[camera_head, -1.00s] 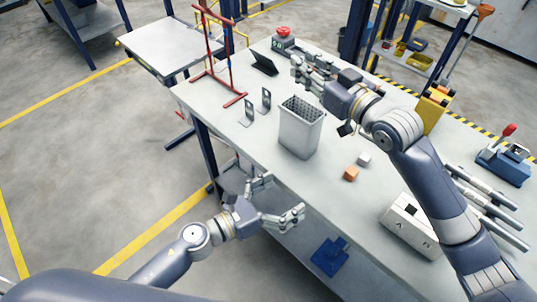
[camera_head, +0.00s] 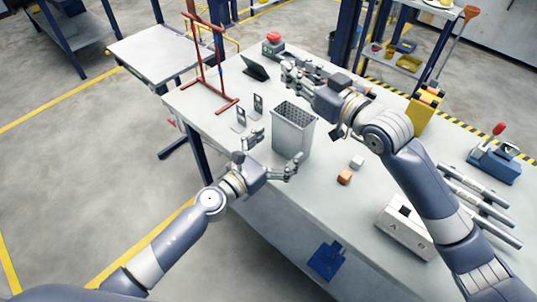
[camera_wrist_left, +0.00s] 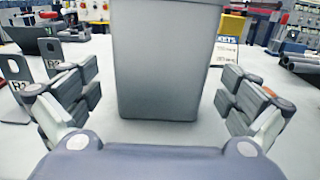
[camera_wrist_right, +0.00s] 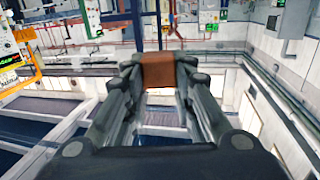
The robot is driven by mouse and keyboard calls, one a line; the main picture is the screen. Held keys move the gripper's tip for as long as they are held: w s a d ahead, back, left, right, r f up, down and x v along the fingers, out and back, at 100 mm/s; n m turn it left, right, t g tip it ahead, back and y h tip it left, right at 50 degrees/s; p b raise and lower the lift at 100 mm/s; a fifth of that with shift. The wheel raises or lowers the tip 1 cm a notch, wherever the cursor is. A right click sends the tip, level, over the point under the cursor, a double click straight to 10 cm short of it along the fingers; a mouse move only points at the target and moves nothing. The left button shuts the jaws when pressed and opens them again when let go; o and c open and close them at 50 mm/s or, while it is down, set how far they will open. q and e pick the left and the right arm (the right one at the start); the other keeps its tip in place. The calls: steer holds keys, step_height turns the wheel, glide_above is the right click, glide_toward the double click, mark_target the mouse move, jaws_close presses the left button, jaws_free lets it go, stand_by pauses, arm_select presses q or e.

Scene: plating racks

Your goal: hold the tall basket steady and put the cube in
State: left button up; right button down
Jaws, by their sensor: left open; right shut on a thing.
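The tall grey basket (camera_head: 291,138) stands upright near the front edge of the bench, its dark perforated inside visible from above. My left gripper (camera_head: 273,152) is open beside it on the near side. In the left wrist view the basket (camera_wrist_left: 165,70) stands ahead between the spread fingers, with a gap on either side. My right gripper (camera_head: 287,76) is above the bench beyond the basket. In the right wrist view its fingers are shut on a copper-brown cube (camera_wrist_right: 162,70). That cube is hard to make out in the head view.
An orange cube (camera_head: 344,177) and a pale cube (camera_head: 357,162) lie on the bench right of the basket. Two small metal brackets (camera_head: 240,120) stand to its left, near a red frame (camera_head: 222,70). A white box (camera_head: 403,225) and metal bars (camera_head: 480,208) lie further right.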

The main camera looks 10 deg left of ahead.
mark_target(285, 142)
arm_select(q)
steer(key=shift+x, duration=2.55)
steer(key=shift+c, duration=0.6)
steer(key=c, duration=0.9)
